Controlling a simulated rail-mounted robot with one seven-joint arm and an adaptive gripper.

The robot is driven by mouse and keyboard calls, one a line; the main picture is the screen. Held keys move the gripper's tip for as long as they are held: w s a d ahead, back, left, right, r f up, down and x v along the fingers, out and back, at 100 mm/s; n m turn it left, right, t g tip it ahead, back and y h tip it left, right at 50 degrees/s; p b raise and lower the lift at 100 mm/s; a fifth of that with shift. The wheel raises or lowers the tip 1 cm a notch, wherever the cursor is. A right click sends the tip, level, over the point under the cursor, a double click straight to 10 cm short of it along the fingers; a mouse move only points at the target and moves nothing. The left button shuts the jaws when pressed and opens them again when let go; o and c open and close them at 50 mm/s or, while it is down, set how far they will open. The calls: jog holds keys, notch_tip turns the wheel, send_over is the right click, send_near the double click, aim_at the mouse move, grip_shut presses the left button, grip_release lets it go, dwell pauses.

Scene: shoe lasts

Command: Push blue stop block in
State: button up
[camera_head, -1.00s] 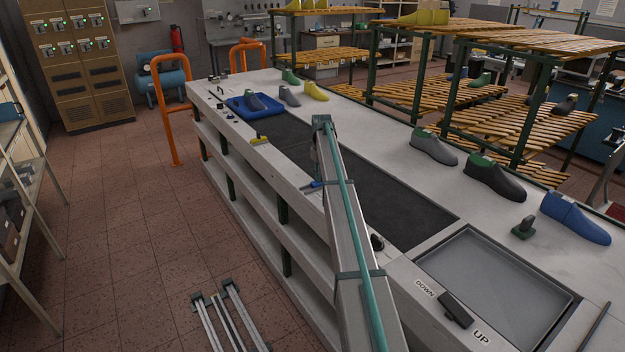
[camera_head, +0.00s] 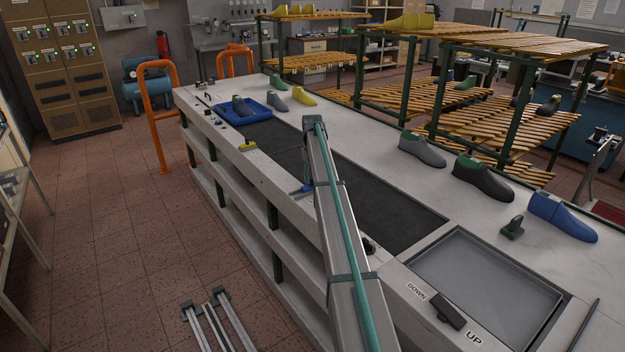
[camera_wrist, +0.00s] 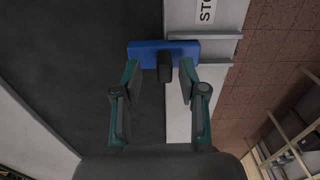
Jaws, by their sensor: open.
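The blue stop block (camera_wrist: 150,47) has a dark knob and lies across the edge between the dark belt and the pale bench rim in the wrist view. My gripper (camera_wrist: 160,72) is open, with one green-and-black finger on each side of the dark knob. The fingertips are close to the block's near side; I cannot tell whether they touch it. In the head view my arm hides most of the gripper.
A label beginning "STO" (camera_wrist: 207,10) is beside the block on the rim. The dark belt (camera_head: 370,190) runs along the bench to a blue tray (camera_head: 243,113). A yellow block (camera_head: 247,146) sits on the near rim. Shoe lasts (camera_head: 422,150) stand on the far side.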

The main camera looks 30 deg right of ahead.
notch_tip(320, 180, up, 11)
jog(key=shift+f, duration=0.15)
dwell(0.5)
